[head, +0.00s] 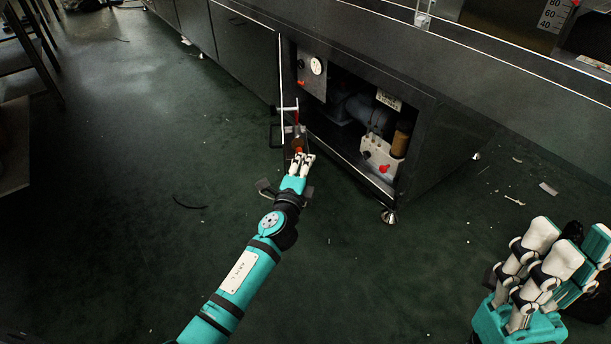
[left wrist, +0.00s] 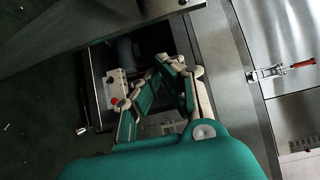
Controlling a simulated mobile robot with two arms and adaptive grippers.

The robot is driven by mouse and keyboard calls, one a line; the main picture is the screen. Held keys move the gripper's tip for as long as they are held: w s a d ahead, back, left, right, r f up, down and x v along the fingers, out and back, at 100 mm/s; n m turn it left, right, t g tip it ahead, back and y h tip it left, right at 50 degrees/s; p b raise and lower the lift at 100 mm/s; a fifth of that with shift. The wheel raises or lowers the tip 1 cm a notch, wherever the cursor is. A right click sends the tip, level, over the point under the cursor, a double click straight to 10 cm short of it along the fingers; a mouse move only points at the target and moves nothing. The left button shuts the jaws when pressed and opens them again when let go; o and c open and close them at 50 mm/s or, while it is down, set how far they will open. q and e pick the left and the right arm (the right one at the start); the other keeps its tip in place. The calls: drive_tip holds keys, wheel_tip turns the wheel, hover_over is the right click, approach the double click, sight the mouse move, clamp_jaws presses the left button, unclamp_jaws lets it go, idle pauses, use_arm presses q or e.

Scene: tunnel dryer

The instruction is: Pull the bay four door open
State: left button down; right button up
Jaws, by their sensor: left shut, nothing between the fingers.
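The bay door (head: 281,90) stands swung out from the cabinet front and shows nearly edge-on in the head view, with a bracket-like handle (head: 274,134) low on its left side. The bay behind it is open. My left gripper (head: 300,158) is shut and empty at the door's lower free end, close to a red-orange part (head: 297,144); contact cannot be told. In the left wrist view its fingers (left wrist: 178,70) are in front of the open bay. My right gripper (head: 562,245) is open and empty at the lower right, away from the cabinet.
Inside the bay are a grey motor-like unit (head: 349,108), a pale block with a red knob (head: 382,159) and a tan cylinder (head: 401,139). A levelling foot (head: 389,216) stands at the cabinet corner. A red-handled latch (left wrist: 283,70) shows in the wrist view. Green floor in front is mostly clear.

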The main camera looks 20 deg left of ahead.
use_arm(q)
drive_tip(key=shift+s+a, duration=0.3)
drive_tip(key=shift+a, duration=0.35)
drive_tip(key=shift+s+a, duration=0.3)
drive_tip(key=shift+a, duration=0.3)
